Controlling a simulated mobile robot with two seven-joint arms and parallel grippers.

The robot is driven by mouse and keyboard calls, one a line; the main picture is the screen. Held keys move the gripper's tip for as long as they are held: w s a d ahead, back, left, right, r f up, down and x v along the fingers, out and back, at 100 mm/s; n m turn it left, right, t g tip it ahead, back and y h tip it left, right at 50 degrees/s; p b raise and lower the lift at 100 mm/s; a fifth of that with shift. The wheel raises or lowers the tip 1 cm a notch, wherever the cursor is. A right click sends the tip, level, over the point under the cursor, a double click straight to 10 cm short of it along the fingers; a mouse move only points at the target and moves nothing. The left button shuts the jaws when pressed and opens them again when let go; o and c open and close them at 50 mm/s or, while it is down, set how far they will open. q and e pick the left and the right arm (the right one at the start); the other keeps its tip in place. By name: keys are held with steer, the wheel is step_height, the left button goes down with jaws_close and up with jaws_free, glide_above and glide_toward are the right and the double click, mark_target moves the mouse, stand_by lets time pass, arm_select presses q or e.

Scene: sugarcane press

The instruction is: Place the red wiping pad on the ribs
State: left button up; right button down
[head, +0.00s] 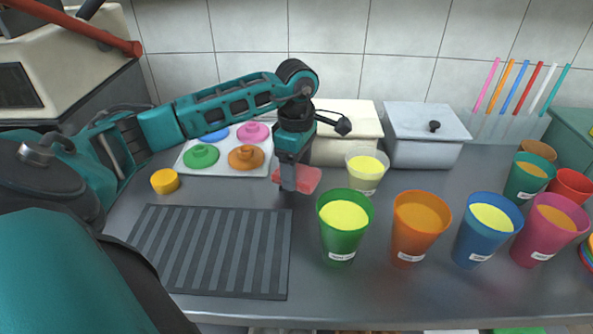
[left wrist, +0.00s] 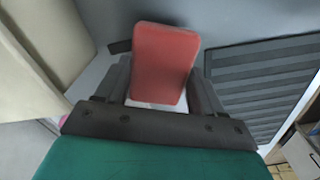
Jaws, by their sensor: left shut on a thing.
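The red wiping pad (head: 306,178) is a flat, rounded block in the grip of my left gripper (head: 292,187), above the counter. It also shows in the left wrist view (left wrist: 164,62), between the two dark fingers of the left gripper (left wrist: 163,85). The ribs are on a dark grey ribbed mat (head: 212,250) at the front left of the counter. The mat also shows in the left wrist view (left wrist: 262,85), to the right of the pad. The pad is behind and right of the mat, apart from it. My right gripper is not in view.
A green cup (head: 342,240), an orange cup (head: 416,240) and more filled cups stand right of the mat. A white tray with coloured lids (head: 186,165) and a yellow round piece (head: 165,181) lie behind the mat. White boxes (head: 425,150) stand by the wall. The mat is bare.

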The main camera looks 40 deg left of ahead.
arm_select(q)
steer(key=shift+f, duration=0.9)
steer(key=shift+f, duration=0.1)
steer(key=o, duration=1)
step_height(320, 180, up, 12)
steer(key=p, duration=0.1)
